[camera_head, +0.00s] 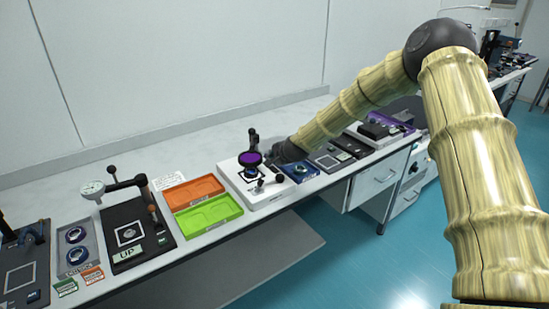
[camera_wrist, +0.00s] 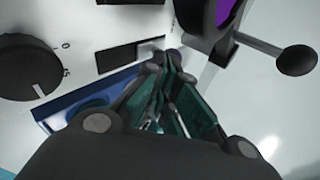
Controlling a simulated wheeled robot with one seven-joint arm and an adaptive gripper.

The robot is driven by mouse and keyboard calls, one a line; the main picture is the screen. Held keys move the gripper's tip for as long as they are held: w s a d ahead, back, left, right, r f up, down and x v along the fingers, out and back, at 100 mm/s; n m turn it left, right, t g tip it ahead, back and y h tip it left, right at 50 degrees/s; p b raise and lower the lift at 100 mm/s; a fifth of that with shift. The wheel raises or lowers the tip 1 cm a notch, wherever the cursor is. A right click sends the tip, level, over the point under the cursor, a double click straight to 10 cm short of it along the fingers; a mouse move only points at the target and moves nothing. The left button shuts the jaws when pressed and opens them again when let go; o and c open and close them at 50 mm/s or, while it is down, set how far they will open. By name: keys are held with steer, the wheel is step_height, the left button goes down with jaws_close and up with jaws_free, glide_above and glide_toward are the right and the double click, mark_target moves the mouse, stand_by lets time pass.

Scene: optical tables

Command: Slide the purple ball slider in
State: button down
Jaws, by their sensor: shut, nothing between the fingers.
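A white device (camera_head: 262,198) stands on the bench, with a round purple disc in a black holder (camera_head: 249,158) above its top. In the wrist view the black holder with its purple face (camera_wrist: 229,14) is at the top, and a rod with a black ball knob (camera_wrist: 297,60) sticks out to the right. My gripper (camera_wrist: 172,60) is shut and empty, its fingertips near the device's white surface, left of and apart from the ball knob. In the head view my gripper (camera_head: 277,156) is just right of the purple disc, and its fingers are hard to make out.
An orange tray (camera_head: 194,190) and a green tray (camera_head: 208,215) lie left of the device. A blue item (camera_head: 300,171) sits close on its right. In the wrist view a black dial (camera_wrist: 28,68) is at the left. A black press stand (camera_head: 135,235) is farther left.

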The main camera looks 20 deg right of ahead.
steer(key=s, duration=0.1)
steer(key=s+r, duration=0.1)
steer(key=s, duration=0.1)
steer(key=s+d+r, duration=0.1)
steer(key=s, duration=0.1)
steer(key=a+b+v, duration=0.1)
steer(key=v, duration=0.7)
steer(key=shift+d, duration=0.45)
